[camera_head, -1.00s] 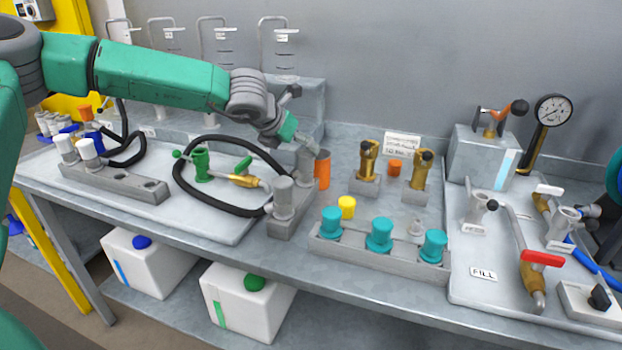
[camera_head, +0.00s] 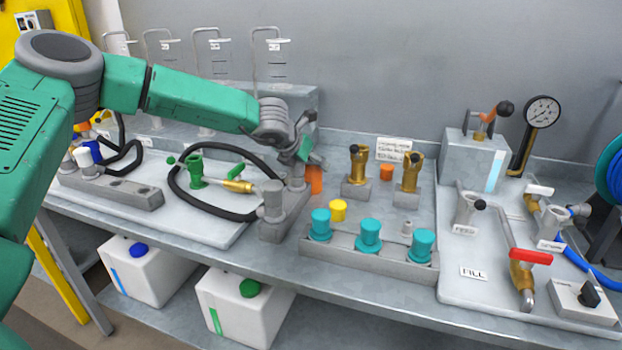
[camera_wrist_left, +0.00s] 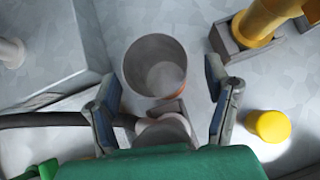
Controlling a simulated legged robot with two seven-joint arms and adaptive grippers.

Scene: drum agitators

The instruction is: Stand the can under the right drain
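The can (camera_head: 315,180) is an orange cylinder standing on the bench behind the grey two-post holder, partly hidden by my left gripper (camera_head: 307,143). The left wrist view shows its open round mouth and grey inside (camera_wrist_left: 156,66), a little beyond and between the fingertips (camera_wrist_left: 162,78). The fingers are spread, with gaps on both sides of the can. Two brass fittings on grey blocks stand to the right, the left one (camera_head: 357,166) and the right one (camera_head: 410,174). They may be the drains; I cannot tell for sure. My right gripper is out of view.
The grey holder (camera_head: 272,203) and a black hose (camera_head: 215,215) lie close to the gripper. A yellow cylinder (camera_head: 338,210) and a rack of teal-capped pieces (camera_head: 368,240) stand in front of the fittings. A small orange piece (camera_head: 387,172) sits between the fittings.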

